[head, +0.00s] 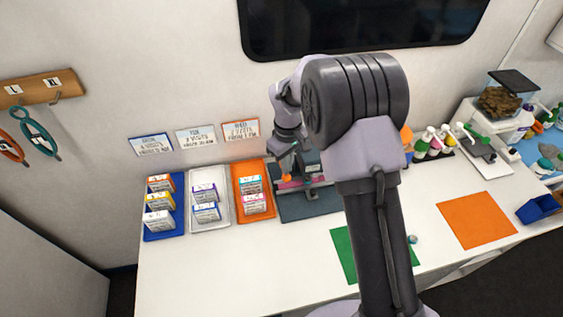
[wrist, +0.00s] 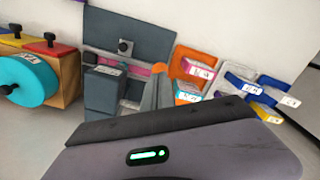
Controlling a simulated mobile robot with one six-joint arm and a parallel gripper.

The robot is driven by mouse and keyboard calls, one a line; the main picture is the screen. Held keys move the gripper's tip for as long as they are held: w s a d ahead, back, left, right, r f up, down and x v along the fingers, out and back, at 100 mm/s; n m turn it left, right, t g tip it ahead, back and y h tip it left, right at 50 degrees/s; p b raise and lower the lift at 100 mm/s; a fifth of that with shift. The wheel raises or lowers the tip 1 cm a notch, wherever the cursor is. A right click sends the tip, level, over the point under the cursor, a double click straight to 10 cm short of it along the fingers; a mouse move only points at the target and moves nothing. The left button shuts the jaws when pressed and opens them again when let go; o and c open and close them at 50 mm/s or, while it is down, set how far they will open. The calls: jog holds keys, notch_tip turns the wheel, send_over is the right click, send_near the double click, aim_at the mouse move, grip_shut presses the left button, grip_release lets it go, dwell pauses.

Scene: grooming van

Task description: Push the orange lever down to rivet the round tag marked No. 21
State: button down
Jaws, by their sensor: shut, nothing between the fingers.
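The orange lever shows as an orange end (head: 287,177) on the riveting press (head: 318,180) in the head view. My gripper (head: 288,163) is shut and empty, pointing down just above the orange end. I cannot tell whether it touches it. In the wrist view my gripper's housing fills the bottom and hides what lies below. I cannot make out the round tag marked No. 21.
Blue (head: 163,236), white (head: 222,221) and orange trays (head: 240,170) with labelled packets stand left of the press. A turquoise wheel on a wooden box (wrist: 68,80) stands at the left in the wrist view. A green mat (head: 343,245) and orange mat (head: 477,220) lie right. Bottles (head: 423,148) stand behind.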

aim_at(287, 176)
jog(key=shift+f, duration=0.2)
jog(key=shift+f+b, duration=2.3)
jog(key=shift+f, duration=0.85)
jog(key=shift+r, duration=0.1)
notch_tip(287, 176, up, 13)
jog(key=p, duration=0.9)
jog(key=shift+p, duration=0.3)
